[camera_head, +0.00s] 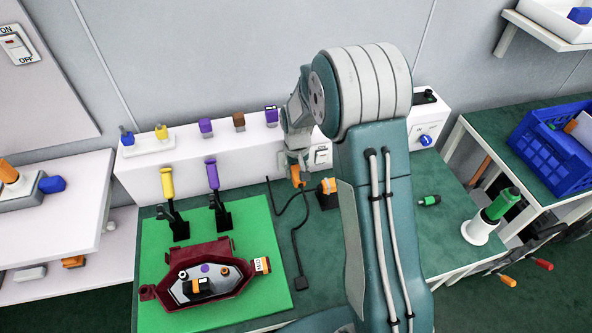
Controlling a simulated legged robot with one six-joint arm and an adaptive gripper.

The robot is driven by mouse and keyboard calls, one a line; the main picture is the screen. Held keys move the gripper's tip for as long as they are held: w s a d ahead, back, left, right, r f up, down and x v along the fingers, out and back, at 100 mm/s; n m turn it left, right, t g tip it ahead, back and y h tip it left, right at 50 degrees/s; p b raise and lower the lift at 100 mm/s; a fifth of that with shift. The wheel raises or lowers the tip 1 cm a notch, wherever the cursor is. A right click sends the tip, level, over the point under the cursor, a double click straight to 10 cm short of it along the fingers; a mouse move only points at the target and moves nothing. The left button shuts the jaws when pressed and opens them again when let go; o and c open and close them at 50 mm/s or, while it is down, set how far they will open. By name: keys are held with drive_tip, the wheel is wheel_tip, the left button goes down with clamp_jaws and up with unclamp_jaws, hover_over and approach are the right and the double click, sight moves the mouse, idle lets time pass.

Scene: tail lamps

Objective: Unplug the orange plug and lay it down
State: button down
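An orange plug (297,175) shows at the lower end of my gripper (291,163), in front of the white raised box. It appears held between the fingers, which partly hide it. A thin black cord curves down from near it onto the green bench. A second orange piece (328,185) sits in a black holder just to the right, partly hidden by my arm.
Several coloured plugs, such as a brown one (239,121), stand along the white box (140,180). Yellow-handled (167,184) and purple-handled (212,175) clamps stand behind the housing. The mat's right front is clear.

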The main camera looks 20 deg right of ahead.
drive_tip(key=c, duration=1.2)
unclamp_jaws()
drive_tip(key=shift+c, duration=0.2)
clamp_jaws()
drive_tip(key=shift+s, duration=0.8)
drive_tip(key=shift+s, duration=0.85)
drive_tip(key=shift+s, duration=0.9)
drive_tip(key=shift+s, duration=0.1)
